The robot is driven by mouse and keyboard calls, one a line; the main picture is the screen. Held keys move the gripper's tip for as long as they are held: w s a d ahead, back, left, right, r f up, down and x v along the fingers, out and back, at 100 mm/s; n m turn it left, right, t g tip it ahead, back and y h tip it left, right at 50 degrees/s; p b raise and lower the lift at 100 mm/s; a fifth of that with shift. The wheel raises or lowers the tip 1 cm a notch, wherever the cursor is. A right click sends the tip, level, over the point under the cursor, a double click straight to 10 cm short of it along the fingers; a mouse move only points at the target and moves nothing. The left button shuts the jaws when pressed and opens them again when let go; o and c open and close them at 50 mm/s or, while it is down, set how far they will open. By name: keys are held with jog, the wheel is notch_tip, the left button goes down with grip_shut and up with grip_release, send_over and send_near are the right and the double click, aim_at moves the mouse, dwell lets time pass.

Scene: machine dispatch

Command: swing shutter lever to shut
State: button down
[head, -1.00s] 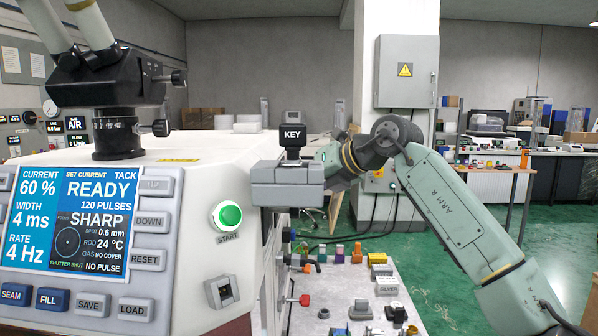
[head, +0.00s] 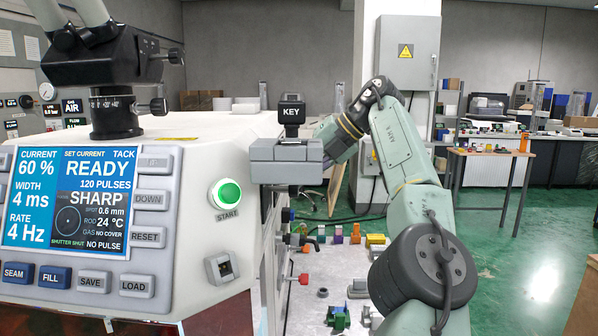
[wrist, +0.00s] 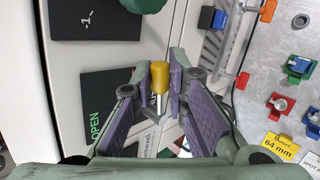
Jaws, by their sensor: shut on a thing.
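The shutter lever (wrist: 159,76) shows in the wrist view as a yellow knob on a thin metal stem, beside the machine's pale side wall. My gripper (wrist: 160,82) has its purple-padded fingers on either side of the knob and is shut on it. A black plate marked OPEN (wrist: 95,115) is to the left of the lever. In the head view the lever is hidden behind the grey block, and my gripper is mostly hidden there. The machine's screen (head: 72,200) reads SHUTTER SHUT in small green letters.
A grey block (head: 285,165) with a black KEY piece (head: 291,112) juts from the machine near my arm. A bench (head: 315,325) with several small coloured parts lies below. A grey cabinet (head: 407,60) hangs on the pillar behind. Green floor is open at right.

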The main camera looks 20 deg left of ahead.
jog(key=shift+f+g, duration=0.25)
jog(key=shift+g, duration=0.05)
dwell(0.5)
jog(key=c, duration=1.6)
grip_release()
jog(key=shift+w+r, duration=0.1)
jog(key=shift+r, duration=0.05)
